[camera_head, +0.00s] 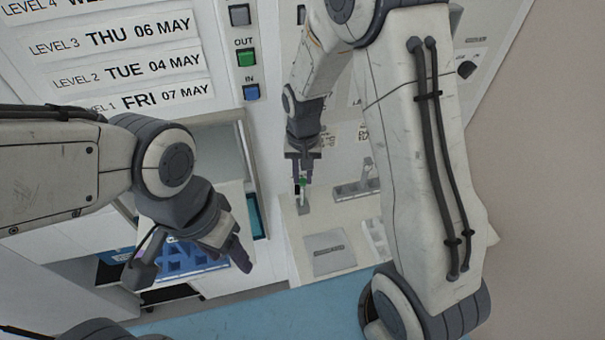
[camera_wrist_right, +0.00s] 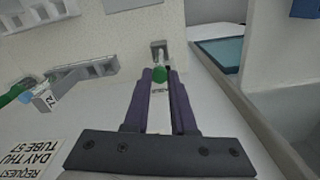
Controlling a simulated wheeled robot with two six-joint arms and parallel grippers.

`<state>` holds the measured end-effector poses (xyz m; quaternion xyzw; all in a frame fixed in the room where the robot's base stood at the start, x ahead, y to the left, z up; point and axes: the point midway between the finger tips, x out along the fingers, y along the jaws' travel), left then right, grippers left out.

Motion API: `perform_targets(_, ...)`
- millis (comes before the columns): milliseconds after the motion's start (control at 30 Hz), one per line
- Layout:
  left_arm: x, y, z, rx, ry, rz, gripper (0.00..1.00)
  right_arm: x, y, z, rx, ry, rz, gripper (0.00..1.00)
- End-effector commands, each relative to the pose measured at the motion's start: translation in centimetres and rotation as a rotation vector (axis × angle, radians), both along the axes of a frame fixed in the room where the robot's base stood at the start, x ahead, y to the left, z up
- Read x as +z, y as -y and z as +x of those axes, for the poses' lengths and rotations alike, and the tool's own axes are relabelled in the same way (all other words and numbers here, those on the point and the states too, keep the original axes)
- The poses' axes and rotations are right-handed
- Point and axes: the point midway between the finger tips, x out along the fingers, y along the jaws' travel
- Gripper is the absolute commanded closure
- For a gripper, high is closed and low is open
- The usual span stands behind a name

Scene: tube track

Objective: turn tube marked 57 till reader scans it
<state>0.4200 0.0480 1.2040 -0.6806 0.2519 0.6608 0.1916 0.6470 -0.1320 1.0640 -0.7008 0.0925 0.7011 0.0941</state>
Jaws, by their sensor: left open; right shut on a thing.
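My right gripper (camera_head: 302,172) is shut on a tube with a green cap (camera_head: 302,182) above the bench. In the right wrist view the purple fingers (camera_wrist_right: 164,100) close on both sides of this tube (camera_wrist_right: 158,112). A small grey device (camera_wrist_right: 158,48), perhaps the reader, stands just beyond the cap. My left gripper (camera_head: 237,256) is open and empty, at lower left, away from the tube.
A card (camera_wrist_right: 22,160) reads "REQUEST", "DAY THU", "TUBE 57". A grey rack (camera_wrist_right: 65,82) holds another tube, marked 72 (camera_wrist_right: 42,100). A grey plate (camera_head: 328,254) lies on the bench. Level date labels (camera_head: 150,35) hang above.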

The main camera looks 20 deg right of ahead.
Motion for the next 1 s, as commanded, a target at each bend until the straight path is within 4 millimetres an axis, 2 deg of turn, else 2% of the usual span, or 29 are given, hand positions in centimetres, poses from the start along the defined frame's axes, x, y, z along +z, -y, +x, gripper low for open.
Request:
perform_targets(233,-0.58,0.00,0.00,0.000,0.000,0.000,0.41,-0.86,0.00,0.03,0.000,0.000,0.000,1.00)
perform_targets(533,-0.58,0.00,0.00,0.000,0.000,0.000,0.41,-0.92,0.00,0.04,0.000,0.001,0.000,1.00)
perform_targets(567,-0.58,0.00,0.00,0.000,0.000,0.000,0.41,-0.91,0.00,0.04,0.000,0.001,0.000,0.72)
perform_targets(600,-0.58,0.00,0.00,0.000,0.000,0.000,0.41,-0.91,0.00,0.04,0.000,0.000,0.000,0.57)
perform_targets(633,-0.58,0.00,0.00,0.000,0.000,0.000,0.41,-0.91,0.00,0.04,0.000,0.000,0.000,0.45)
perform_targets(667,-0.58,0.00,0.00,0.000,0.000,0.000,0.41,-0.91,0.00,0.04,0.000,0.000,0.000,0.41)
perform_targets(1000,-0.59,0.00,0.00,0.000,0.000,0.000,0.41,-0.91,0.00,0.03,0.000,0.000,0.000,0.41)
